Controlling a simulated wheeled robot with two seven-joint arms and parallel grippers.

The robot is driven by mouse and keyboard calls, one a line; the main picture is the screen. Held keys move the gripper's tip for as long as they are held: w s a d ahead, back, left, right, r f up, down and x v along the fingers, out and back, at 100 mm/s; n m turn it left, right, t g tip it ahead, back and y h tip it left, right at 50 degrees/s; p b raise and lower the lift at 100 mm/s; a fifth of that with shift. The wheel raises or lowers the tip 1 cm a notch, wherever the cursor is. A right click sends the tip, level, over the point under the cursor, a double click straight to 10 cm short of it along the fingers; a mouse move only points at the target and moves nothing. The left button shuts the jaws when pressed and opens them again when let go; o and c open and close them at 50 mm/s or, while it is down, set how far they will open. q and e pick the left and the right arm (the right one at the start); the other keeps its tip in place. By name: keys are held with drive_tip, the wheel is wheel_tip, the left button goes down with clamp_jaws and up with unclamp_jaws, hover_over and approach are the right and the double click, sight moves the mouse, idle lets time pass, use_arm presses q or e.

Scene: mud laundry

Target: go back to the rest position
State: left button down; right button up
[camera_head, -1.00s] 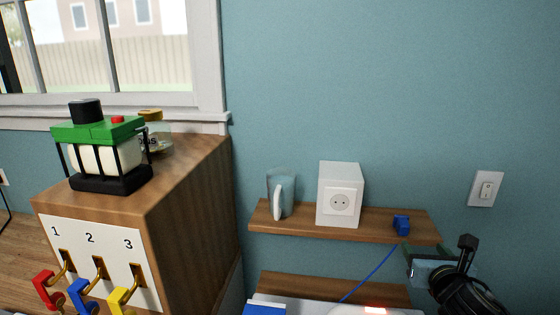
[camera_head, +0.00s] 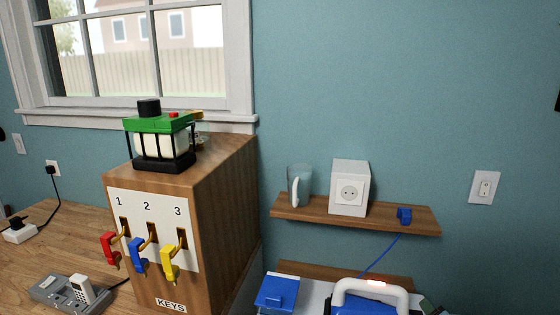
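Neither of my grippers shows in the head view now. The wooden key box (camera_head: 220,185) stands at the left, with red (camera_head: 111,250), blue (camera_head: 138,256) and yellow (camera_head: 170,262) keys on hooks under the numbers 1, 2 and 3. A green and black lantern (camera_head: 160,135) stands on top of it. A wooden wall shelf (camera_head: 385,218) holds a glass mug (camera_head: 299,184), a white box with a socket (camera_head: 350,188) and a small blue plug (camera_head: 404,215) with a blue cable.
Below the shelf are a blue-lidded box (camera_head: 277,293) and an appliance with a white handle (camera_head: 370,287). A grey device with a white handset (camera_head: 82,289) and a power strip (camera_head: 18,232) lie on the wooden counter (camera_head: 62,250) at left.

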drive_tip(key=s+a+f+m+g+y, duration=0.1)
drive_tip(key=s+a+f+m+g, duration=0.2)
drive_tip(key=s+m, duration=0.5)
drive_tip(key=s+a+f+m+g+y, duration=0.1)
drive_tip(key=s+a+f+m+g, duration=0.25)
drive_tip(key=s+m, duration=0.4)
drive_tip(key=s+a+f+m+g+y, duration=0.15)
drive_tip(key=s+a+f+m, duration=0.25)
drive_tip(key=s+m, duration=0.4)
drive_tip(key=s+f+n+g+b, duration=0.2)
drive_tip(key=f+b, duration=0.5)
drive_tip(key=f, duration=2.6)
use_arm(q)
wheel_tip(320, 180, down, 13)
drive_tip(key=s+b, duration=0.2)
drive_tip(key=b, duration=0.4)
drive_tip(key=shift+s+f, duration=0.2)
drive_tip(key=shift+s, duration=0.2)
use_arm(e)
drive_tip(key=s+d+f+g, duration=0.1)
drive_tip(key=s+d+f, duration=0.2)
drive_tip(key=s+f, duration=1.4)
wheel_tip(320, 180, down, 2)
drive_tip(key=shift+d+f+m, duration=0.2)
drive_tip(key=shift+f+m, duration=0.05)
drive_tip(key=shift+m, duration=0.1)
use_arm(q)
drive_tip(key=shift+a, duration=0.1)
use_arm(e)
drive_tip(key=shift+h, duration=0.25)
